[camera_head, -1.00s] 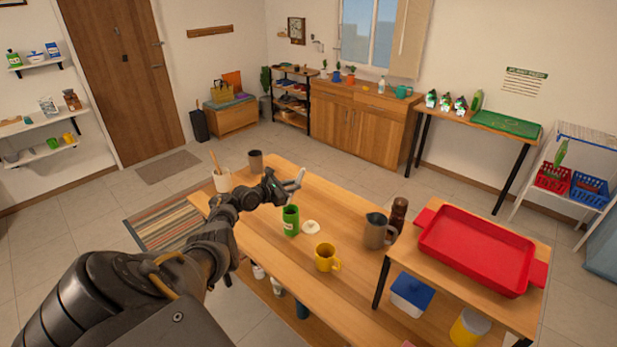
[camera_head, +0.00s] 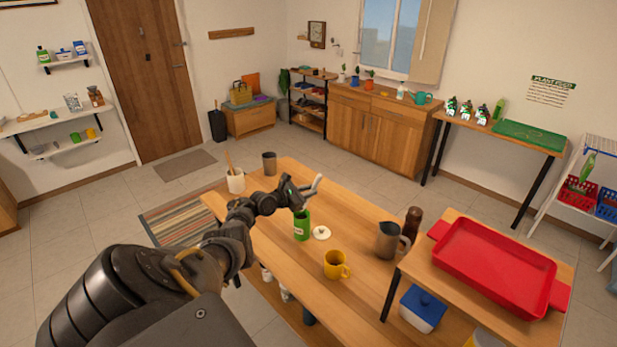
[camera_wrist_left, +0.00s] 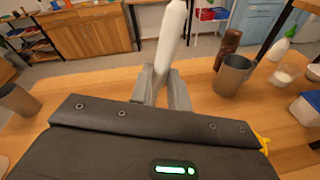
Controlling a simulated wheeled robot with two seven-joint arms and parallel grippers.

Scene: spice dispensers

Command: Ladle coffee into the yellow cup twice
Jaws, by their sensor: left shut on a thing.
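The yellow cup (camera_head: 334,266) stands upright on the wooden table with its handle to the right. Behind it stands a green canister (camera_head: 302,227) with a pale label; a round cream lid (camera_head: 321,233) lies beside it. My left gripper (camera_head: 298,193) is above the canister, shut on a pale ladle (camera_head: 316,185). The canister's inside cannot be seen. My right gripper is not in view.
A grey metal pitcher (camera_head: 388,241) and a brown bottle (camera_head: 412,224) stand to the right, near a raised shelf with a red tray (camera_head: 490,268). A utensil crock (camera_head: 236,183) and grey tumbler (camera_head: 269,164) stand at the far left.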

